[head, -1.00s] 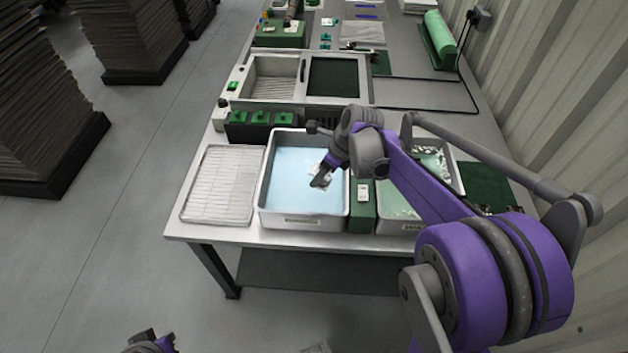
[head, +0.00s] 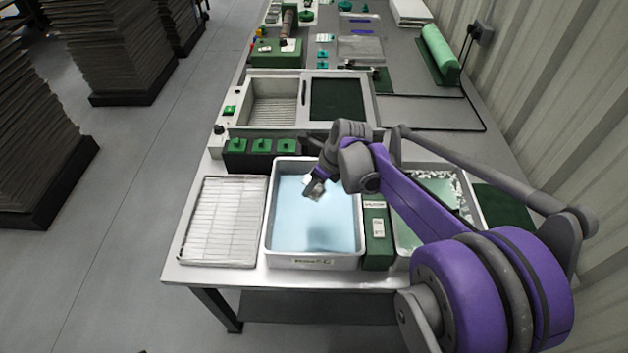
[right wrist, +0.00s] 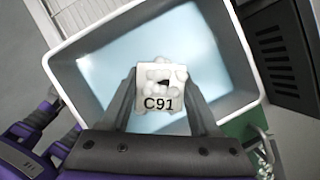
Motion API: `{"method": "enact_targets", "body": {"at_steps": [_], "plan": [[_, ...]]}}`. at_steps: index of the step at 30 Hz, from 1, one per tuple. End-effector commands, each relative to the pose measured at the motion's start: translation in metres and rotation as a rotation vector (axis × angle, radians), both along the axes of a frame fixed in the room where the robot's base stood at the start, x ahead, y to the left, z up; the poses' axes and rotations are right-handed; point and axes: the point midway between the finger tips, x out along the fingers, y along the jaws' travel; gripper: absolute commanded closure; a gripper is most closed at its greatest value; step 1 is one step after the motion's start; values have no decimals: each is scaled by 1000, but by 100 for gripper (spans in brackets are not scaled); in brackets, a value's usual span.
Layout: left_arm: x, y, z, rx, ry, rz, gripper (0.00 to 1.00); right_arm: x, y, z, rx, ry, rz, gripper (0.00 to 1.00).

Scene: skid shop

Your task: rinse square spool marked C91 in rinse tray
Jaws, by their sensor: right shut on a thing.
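The square spool marked C91 (right wrist: 160,90) is pale, with white foam clumps on its face and rim. In the right wrist view it sits between the two fingers of my right gripper (right wrist: 162,95), which is shut on it. The rinse tray (head: 316,262) is a white-walled tray of light blue liquid; its rim also shows in the right wrist view (right wrist: 70,75). In the head view my right gripper (head: 314,189) hangs over the tray, with the spool mostly hidden. A soft shadow lies on the liquid. My left gripper is not in the head view.
A wire drying rack (head: 222,222) lies left of the tray. A green block (head: 377,240) stands between it and a second tray (head: 470,195) with greenish liquid and foam at right. Dark boxes with green tops (head: 262,147) stand behind.

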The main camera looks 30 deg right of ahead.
Motion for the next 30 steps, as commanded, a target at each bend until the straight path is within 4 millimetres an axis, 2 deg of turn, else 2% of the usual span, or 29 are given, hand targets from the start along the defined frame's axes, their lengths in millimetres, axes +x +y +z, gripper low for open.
{"method": "enact_targets", "body": {"at_steps": [3,30], "plan": [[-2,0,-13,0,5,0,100,0,0,-17,0,1,0,85],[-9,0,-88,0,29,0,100,0,0,-116,1,0,0,85]]}}
